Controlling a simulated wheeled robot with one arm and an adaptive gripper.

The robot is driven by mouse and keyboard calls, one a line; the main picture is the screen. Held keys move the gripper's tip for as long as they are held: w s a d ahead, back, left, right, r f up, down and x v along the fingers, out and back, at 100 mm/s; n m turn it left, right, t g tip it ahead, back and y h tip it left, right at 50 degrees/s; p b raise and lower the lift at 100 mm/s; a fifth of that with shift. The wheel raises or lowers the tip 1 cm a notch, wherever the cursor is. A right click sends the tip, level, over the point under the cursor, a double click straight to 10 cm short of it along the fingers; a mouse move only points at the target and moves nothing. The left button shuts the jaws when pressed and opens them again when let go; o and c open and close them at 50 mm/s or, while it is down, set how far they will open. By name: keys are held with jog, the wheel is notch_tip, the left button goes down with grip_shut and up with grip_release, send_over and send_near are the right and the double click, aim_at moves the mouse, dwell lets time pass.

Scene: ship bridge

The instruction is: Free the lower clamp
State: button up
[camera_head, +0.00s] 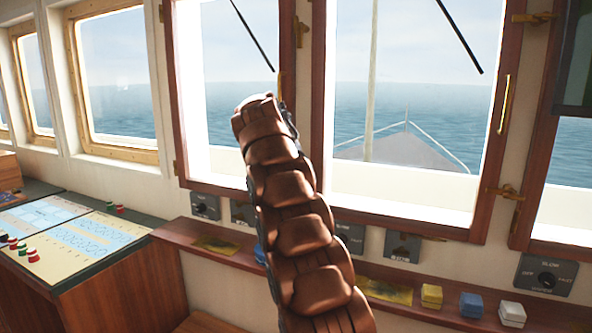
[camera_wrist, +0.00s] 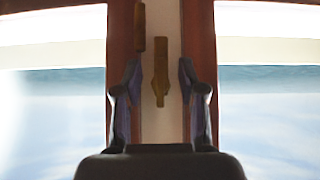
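In the wrist view, my gripper (camera_wrist: 159,66) is open, with one dark finger on each side of a brass clamp (camera_wrist: 161,72). The clamp sits on the pale strip between two reddish-brown window frames, and its narrow end points down in the picture. The fingers appear apart from it; how far it lies from the tips in depth is unclear. A second brass piece (camera_wrist: 139,27) is up and left of it on the frame. In the head view, my arm covers the gripper and this part of the post. Another brass clamp (camera_head: 301,30) shows higher on the post.
More brass clamps (camera_head: 505,191) and a vertical handle (camera_head: 503,104) are on the right window frame. A wooden ledge (camera_head: 400,300) below carries yellow, blue and white blocks. A control console (camera_head: 85,238) stands at left. The wrist view looks upside down.

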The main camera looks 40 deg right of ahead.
dwell(0.3)
jog(key=v, duration=0.7)
jog(key=shift+a, duration=0.15)
jog(key=shift+s+r, duration=0.1)
jog(key=shift+r, duration=0.05)
jog(key=shift+a, duration=0.1)
jog(key=s+a+f+n+g+y+p, duration=0.1)
jog(key=s+a+f+n, duration=0.3)
jog(key=s+a+f, duration=0.5)
jog(key=s+a+f+n+g+y+p, duration=0.1)
jog(key=s+a+f+n+g+y, duration=0.2)
jog(key=s+a+f, duration=0.6)
jog(key=s+a+f+n+g+y+p, duration=0.2)
jog(key=s+a+f, duration=0.7)
jog(key=s, duration=1.9)
jog(key=a+n+y, duration=0.1)
jog(key=n, duration=0.1)
jog(key=shift+f+n+y, duration=0.4)
